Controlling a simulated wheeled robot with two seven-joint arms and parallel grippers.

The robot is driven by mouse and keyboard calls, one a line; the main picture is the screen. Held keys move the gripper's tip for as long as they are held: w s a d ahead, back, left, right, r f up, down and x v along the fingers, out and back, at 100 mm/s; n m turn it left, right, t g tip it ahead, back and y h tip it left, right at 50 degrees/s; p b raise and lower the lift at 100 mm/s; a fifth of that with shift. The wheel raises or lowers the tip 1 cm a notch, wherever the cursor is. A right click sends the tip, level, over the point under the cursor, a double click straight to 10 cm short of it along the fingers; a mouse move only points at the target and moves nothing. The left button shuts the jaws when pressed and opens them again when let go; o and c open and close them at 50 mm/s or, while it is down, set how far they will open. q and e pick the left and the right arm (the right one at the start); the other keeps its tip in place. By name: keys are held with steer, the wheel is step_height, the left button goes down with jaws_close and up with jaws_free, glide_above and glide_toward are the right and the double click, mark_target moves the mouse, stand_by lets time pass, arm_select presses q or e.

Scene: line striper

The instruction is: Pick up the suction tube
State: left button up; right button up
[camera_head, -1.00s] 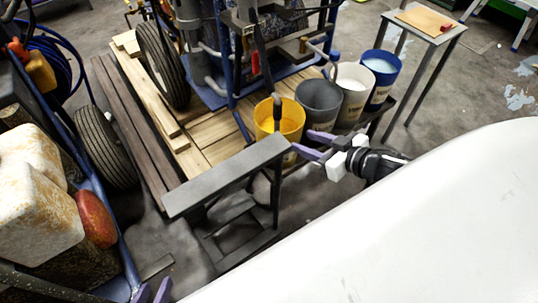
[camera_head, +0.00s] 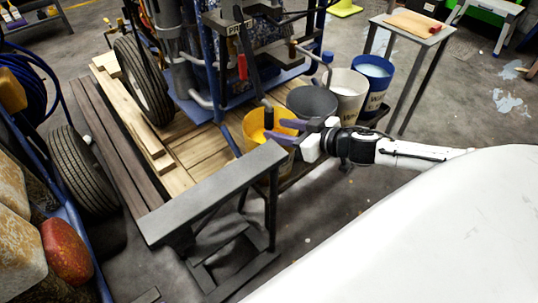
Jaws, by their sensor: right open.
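The suction tube (camera_head: 268,117) is a dark grey pipe that stands upright in the yellow bucket (camera_head: 250,128). Its lower end is hidden inside the bucket. My right gripper (camera_head: 274,129) comes in from the right with its purple fingers open, pointing left over the bucket's right side. The fingertips are very close to the tube. I cannot tell whether they touch it or whether the tube is between them. My left gripper is out of view.
A grey bucket (camera_head: 311,101), a white bucket (camera_head: 348,90) and a blue bucket (camera_head: 374,76) stand in a row behind the yellow one. A grey metal stand (camera_head: 215,190) is in front. The blue-framed striper (camera_head: 235,90) sits on wooden planks. A small table (camera_head: 411,30) stands at back right.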

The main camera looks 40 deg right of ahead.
mark_target(269, 127)
steer(key=shift+b+x, duration=1.05)
steer(key=shift+x, duration=1.55)
steer(key=shift+s+f, duration=0.1)
steer(key=shift+f, duration=0.05)
jaws_close()
